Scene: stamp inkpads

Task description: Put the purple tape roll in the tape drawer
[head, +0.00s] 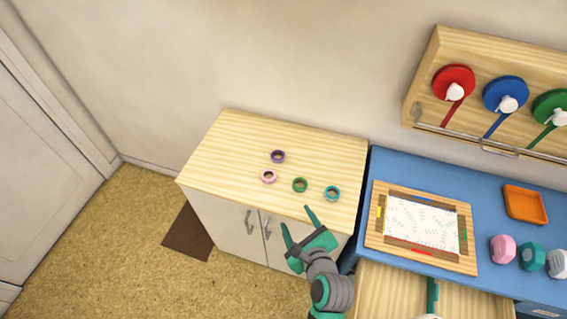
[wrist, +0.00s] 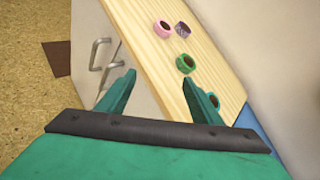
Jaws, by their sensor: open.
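The purple tape roll (head: 278,156) lies on the light wood top of the low cabinet (head: 215,160), farthest back of the small rolls. In the wrist view the purple roll (wrist: 182,30) is at the upper right, beside the pink one. My gripper (head: 297,217) is open and empty at the cabinet's front edge, short of the rolls; its two teal fingers also show in the wrist view (wrist: 158,78). An open wooden drawer (head: 385,290) juts out under the blue table; I cannot tell if it is the tape drawer.
Pink (head: 268,177), green (head: 300,185) and teal (head: 332,193) rolls lie near the purple one. The blue table (head: 400,165) adjoins on the right, with a framed board (head: 375,215) and an orange tray (head: 525,204). The cabinet top's left part is clear.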

